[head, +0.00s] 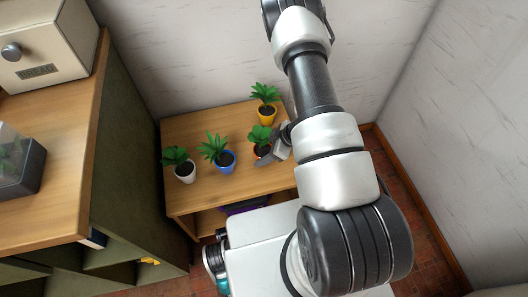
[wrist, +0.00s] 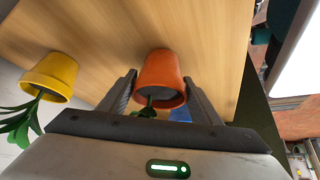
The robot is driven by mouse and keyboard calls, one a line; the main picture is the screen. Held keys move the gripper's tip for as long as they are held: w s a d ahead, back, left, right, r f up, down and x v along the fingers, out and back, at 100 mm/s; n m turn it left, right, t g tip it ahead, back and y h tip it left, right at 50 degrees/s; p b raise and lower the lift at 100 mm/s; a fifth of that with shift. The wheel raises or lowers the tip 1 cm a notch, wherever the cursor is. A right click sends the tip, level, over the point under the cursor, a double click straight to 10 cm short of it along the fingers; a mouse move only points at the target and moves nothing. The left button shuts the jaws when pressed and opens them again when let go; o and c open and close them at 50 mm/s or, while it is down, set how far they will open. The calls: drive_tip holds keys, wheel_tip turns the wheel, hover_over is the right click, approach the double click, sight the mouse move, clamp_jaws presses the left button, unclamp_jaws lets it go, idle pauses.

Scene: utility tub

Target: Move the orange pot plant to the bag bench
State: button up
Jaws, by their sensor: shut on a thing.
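The orange pot plant (head: 262,151) is on or just above a low wooden bench (head: 185,130), its green leaves showing above the pot. In the wrist view the orange pot (wrist: 160,70) is between the two fingers of my gripper (wrist: 160,95). My gripper (head: 272,154) is shut on it in the head view, reaching in from the right. I cannot tell whether the pot touches the wood. I cannot tell which surface is the bag bench.
A white pot plant (head: 185,172), a blue pot plant (head: 224,161) and a yellow pot plant (head: 267,115) stand close by on the low bench. A taller cabinet (head: 75,190) with a bread box (head: 42,45) rises at left. Walls stand behind and right.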

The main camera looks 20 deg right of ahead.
drive_tip(key=o, duration=1.3)
drive_tip(key=shift+c, duration=0.2)
